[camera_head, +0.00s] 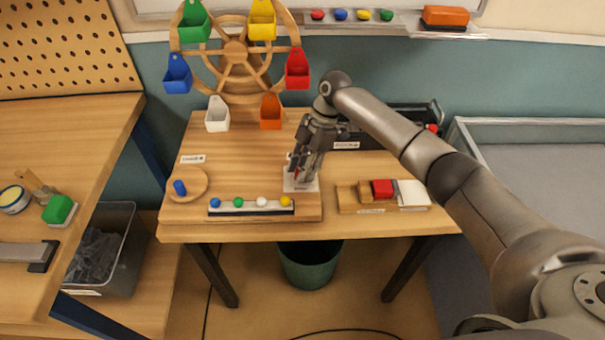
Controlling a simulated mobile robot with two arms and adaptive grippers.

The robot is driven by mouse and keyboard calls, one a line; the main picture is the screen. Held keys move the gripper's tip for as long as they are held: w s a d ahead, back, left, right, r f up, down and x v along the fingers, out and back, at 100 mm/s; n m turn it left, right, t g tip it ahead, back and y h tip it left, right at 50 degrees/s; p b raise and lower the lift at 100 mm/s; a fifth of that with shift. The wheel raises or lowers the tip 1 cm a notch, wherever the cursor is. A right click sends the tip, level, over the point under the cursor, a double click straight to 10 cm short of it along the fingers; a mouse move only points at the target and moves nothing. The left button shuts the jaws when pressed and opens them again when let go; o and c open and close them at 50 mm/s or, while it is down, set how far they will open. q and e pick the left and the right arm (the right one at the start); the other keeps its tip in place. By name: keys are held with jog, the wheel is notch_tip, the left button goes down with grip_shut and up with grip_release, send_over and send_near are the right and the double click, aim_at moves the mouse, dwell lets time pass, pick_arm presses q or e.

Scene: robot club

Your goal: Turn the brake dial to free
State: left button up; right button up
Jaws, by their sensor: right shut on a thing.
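My right gripper (298,172) points down over a small white plate (308,186) on the wooden table. It is shut on the brake dial, of which only a small red bit (296,174) shows between the fingers. The rest of the dial is hidden, so I cannot tell its setting. The plate's lettering is too small to read. A wooden Ferris wheel (236,52) with green, yellow, blue, red, white and orange buckets stands behind. My left gripper is not in view.
A strip with coloured balls (251,206) lies left of the gripper, near a round wooden disc with a blue peg (187,186). A wooden tray (347,199) with a red block (382,188) lies to the right. A green bin (309,265) stands beneath.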

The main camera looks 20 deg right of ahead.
jog(key=shift+w+n+g+h+b, duration=0.1)
jog(key=shift+n+g+h+b, duration=0.25)
jog(key=shift+n+b, duration=0.75)
jog(key=shift+n, duration=0.4)
jog(key=o, duration=1)
jog(key=shift+r, duration=0.1)
jog(key=v, duration=1.2)
jog(key=shift+w, duration=0.15)
